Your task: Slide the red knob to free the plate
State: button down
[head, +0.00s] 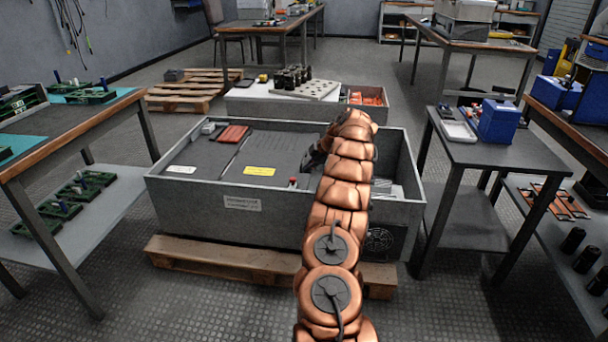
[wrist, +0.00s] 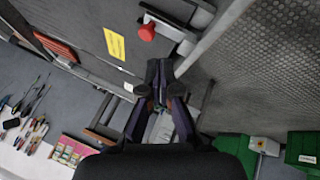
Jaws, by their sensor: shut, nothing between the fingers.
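The red knob (wrist: 147,32) stands near the edge of the grey cabinet, just beyond my fingertips in the wrist view. It also shows in the head view as a small red knob (head: 292,183) at the cabinet's front rim, left of my arm. The grey plate (head: 285,152) with a yellow label (head: 259,171) lies flat in the cabinet beside it. My gripper (wrist: 160,70) is shut and empty, its fingertips apart from the knob in the picture. In the head view my arm hides much of my gripper and the cabinet's right part.
The open-topped grey cabinet (head: 216,209) rests on a wooden pallet (head: 225,256). A red ribbed block (head: 232,134) lies at its back left. Workbenches stand on both sides, with a blue bin (head: 499,121) at right. Floor in front is clear.

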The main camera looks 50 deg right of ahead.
jog(key=b, duration=0.2)
send_near(291, 187)
jog(key=x, duration=0.3)
jog(key=shift+w+d+f, duration=0.1)
jog(key=shift+w+f, duration=0.1)
jog(key=shift+f, duration=0.2)
jog(key=shift+w+f, duration=0.3)
